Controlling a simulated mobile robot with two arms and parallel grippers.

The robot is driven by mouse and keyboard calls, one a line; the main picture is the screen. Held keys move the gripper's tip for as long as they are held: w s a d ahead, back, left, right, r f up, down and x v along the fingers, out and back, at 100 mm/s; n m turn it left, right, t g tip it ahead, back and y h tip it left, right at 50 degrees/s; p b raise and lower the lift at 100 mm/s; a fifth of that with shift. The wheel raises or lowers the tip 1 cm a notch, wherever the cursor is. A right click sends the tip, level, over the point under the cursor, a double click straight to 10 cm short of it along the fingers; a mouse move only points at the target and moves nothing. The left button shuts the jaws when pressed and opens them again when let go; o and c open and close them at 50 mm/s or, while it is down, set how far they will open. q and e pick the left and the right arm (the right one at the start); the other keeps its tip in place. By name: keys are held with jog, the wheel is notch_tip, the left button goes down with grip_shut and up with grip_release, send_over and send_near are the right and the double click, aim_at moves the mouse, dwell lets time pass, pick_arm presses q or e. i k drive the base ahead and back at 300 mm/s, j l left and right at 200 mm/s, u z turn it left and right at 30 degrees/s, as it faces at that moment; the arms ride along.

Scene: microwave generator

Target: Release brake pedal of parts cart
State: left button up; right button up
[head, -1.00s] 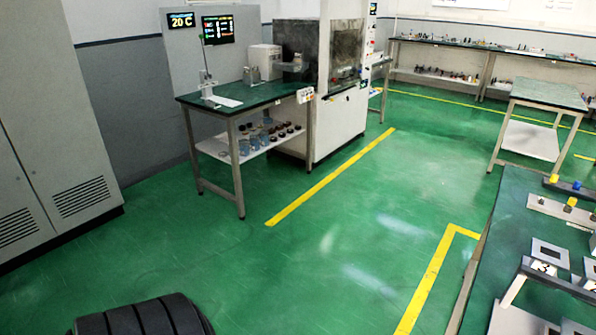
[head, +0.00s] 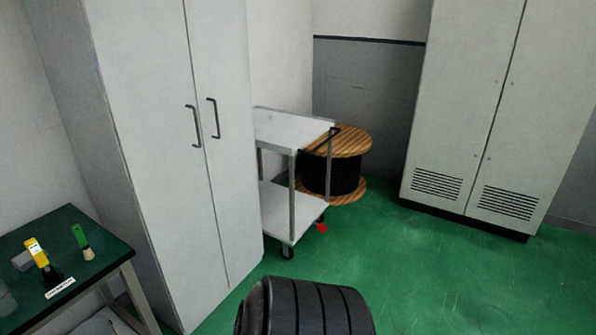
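A white two-shelf parts cart (head: 277,133) stands in the middle of the head view, partly hidden behind a tall white cabinet. Its lower shelf (head: 297,210) looks empty. A red brake pedal (head: 321,228) shows low at the cart's right end, just above the green floor, near a caster. A dark caster (head: 287,252) is at the cart's near corner. A black ribbed part of my own body is at the bottom of the view. Neither of my grippers is in view.
A white two-door cabinet (head: 160,130) blocks the cart's left side. A wooden cable reel (head: 350,142) stands right behind the cart. Grey cabinets (head: 470,90) stand at the right. A small dark-topped table (head: 105,240) with tools is at lower left. The green floor (head: 420,270) at right is clear.

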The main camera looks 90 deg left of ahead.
aim_at(322, 228)
jog(key=i+j+u, duration=0.1)
jog(key=u, duration=2.45)
jog(key=i+l+u, duration=0.25)
jog(key=i+l, duration=0.65)
